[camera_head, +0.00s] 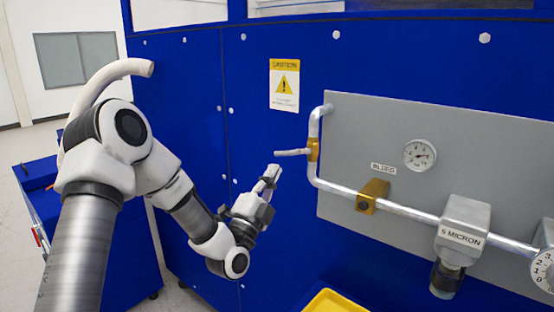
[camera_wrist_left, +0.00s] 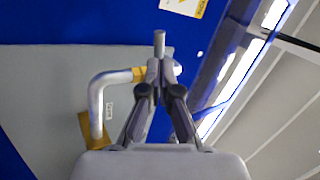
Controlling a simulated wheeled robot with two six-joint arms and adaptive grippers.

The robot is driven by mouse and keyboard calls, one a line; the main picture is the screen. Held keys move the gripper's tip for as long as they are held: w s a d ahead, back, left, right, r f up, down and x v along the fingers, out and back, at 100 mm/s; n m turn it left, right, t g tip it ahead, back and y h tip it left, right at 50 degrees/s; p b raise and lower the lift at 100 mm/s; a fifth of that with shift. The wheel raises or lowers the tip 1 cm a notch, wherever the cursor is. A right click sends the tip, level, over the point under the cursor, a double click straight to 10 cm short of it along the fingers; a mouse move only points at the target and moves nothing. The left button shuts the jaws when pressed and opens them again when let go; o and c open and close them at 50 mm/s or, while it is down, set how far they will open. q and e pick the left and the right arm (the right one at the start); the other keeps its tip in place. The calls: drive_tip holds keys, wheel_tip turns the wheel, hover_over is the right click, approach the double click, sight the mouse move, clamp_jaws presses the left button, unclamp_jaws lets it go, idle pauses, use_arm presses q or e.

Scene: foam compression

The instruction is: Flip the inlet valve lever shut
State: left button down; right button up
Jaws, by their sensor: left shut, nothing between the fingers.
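The inlet valve is a brass body (camera_head: 313,150) on the silver pipe at the left edge of the grey panel. Its grey lever (camera_head: 292,153) sticks out level to the left. In the left wrist view the lever (camera_wrist_left: 159,42) shows just beyond the fingertips, with the brass body (camera_wrist_left: 139,74) left of them. My left gripper (camera_head: 271,173) is shut and empty, pointing up just below and left of the lever's end. Its shut fingertips (camera_wrist_left: 160,70) overlap the lever's lower part in the left wrist view; contact cannot be told. My right gripper is out of view.
The grey panel (camera_head: 360,130) carries a gauge (camera_head: 419,155), a brass block (camera_head: 372,196), a "5 MICRON" filter (camera_head: 463,232) and a dial (camera_head: 544,270). A yellow tray (camera_head: 332,302) is at the bottom. A warning sign (camera_head: 284,85) is on the blue wall above the lever.

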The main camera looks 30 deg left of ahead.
sight(281, 152)
use_arm(q)
drive_tip(key=x, duration=0.3)
drive_tip(key=shift+w+a+f+p, duration=0.1)
drive_tip(key=shift+p, duration=0.2)
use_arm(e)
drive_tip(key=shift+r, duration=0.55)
use_arm(q)
drive_tip(key=m+h, duration=0.2)
drive_tip(key=shift+a+r+m, duration=0.3)
drive_tip(key=shift+r+m, duration=0.1)
drive_tip(key=m+h, duration=0.1)
drive_tip(key=r+m+h, duration=0.1)
drive_tip(key=m, duration=0.1)
drive_tip(key=shift+a+h, duration=0.15)
drive_tip(key=shift+h, duration=0.25)
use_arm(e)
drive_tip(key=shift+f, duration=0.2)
use_arm(q)
drive_tip(key=shift+b, duration=0.3)
